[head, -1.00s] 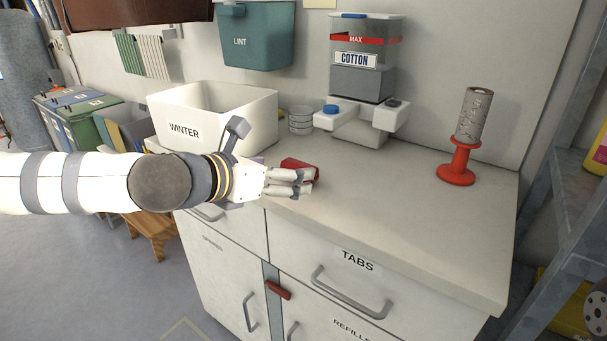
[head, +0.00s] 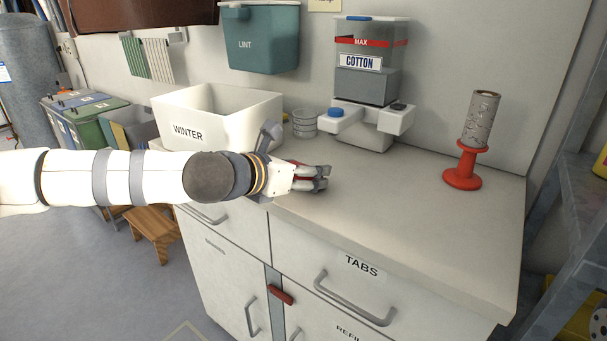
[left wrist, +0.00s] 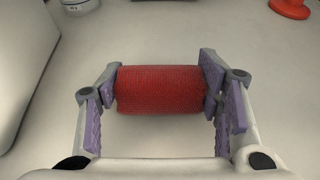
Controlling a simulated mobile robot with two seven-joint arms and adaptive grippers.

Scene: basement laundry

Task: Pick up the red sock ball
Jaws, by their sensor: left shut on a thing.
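The red sock ball (left wrist: 160,90) is a knitted red roll. In the left wrist view it lies crosswise between the purple-padded fingers of my left gripper (left wrist: 161,92), with a finger against each end. In the head view my left gripper (head: 318,178) is low over the counter beside the white WINTER bin, and its fingers hide most of the sock ball. I cannot tell whether the sock ball still touches the counter. My right gripper is not in view.
The white WINTER bin (head: 247,129) stands behind my left gripper. A red stand with a grey roll (head: 463,170) is at the right. The counter's front middle (head: 400,210) is clear.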

